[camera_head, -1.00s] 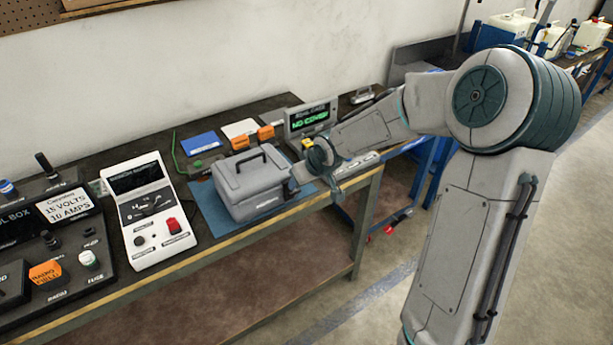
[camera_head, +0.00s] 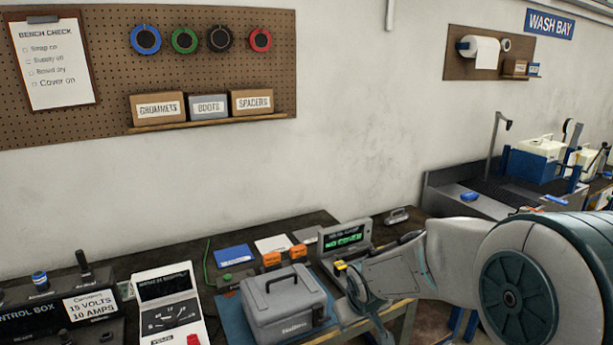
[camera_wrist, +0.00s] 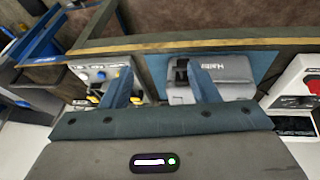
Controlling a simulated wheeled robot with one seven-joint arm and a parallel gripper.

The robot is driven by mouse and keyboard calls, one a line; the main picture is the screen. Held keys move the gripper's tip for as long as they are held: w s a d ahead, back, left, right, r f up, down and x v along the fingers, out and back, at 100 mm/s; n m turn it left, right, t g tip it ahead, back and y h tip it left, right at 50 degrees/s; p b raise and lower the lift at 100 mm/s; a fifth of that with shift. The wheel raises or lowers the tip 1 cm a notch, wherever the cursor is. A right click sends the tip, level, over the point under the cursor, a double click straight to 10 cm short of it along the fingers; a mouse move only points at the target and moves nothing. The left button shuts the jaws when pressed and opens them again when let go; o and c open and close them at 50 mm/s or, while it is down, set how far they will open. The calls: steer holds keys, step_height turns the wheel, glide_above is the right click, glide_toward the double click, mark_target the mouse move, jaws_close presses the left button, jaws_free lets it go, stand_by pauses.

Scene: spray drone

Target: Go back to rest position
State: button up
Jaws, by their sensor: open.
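My gripper (camera_wrist: 158,84) is open in the wrist view, its two blue-grey fingers apart with nothing held between them. In the head view my arm reaches in from the right and its wrist is at the right side of a grey case (camera_head: 282,303). The case has a dark top handle and sits upright on a blue mat (camera_head: 233,318). The case also shows beyond the right finger in the wrist view (camera_wrist: 236,70). Whether a finger touches the case I cannot tell. The fingertips are not clear in the head view.
The bench holds a display reading "NO COVER" (camera_head: 344,238), orange blocks (camera_head: 285,255), a white meter (camera_head: 167,306) and a control box (camera_head: 60,310). A pegboard (camera_head: 200,75) hangs on the wall. A wash bay bench (camera_head: 470,200) stands at the right. Open floor shows beside the bench.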

steer(key=s+d+r+m, duration=0.1)
steer(key=s+r, duration=0.3)
steer(key=s, duration=0.6)
steer(key=s+d+r+m+g, duration=0.1)
steer(key=s+d+r+m, duration=0.1)
steer(key=s, duration=0.9)
step_height(320, 180, up, 2)
steer(key=shift+s+d+r+m+b, duration=0.15)
steer(key=shift+s+d+m+b, duration=0.1)
steer(key=shift+m+b, duration=0.35)
